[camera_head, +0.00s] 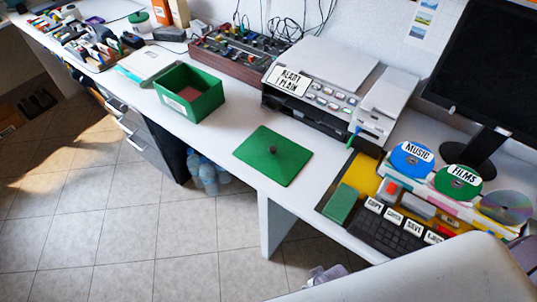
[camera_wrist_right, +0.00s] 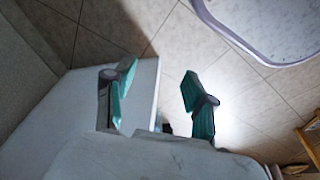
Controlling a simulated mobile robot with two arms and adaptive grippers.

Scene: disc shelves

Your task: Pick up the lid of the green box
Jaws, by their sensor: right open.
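The green box (camera_head: 189,112) stands open on the white desk, left of the printer, and part of its reddish inside shows. Its flat green lid (camera_head: 262,168) lies on the desk in front of the printer, right of the box and apart from it. A small dark knob sits near the lid's middle. My right gripper (camera_wrist_right: 152,100) shows in the right wrist view with its two teal fingers spread and nothing between them. That view shows floor tiles and a pale surface; neither box nor lid is in it. My left gripper is in neither view.
A printer (camera_head: 335,90) labelled "READY PLAIN" stands behind the lid. Discs marked "MUSIC" (camera_head: 411,153) and "FILMS" (camera_head: 458,177), a keyboard (camera_head: 390,225) and a monitor (camera_head: 490,70) are at the right. The desk around the lid is clear. Bottles (camera_head: 205,172) stand below on the floor.

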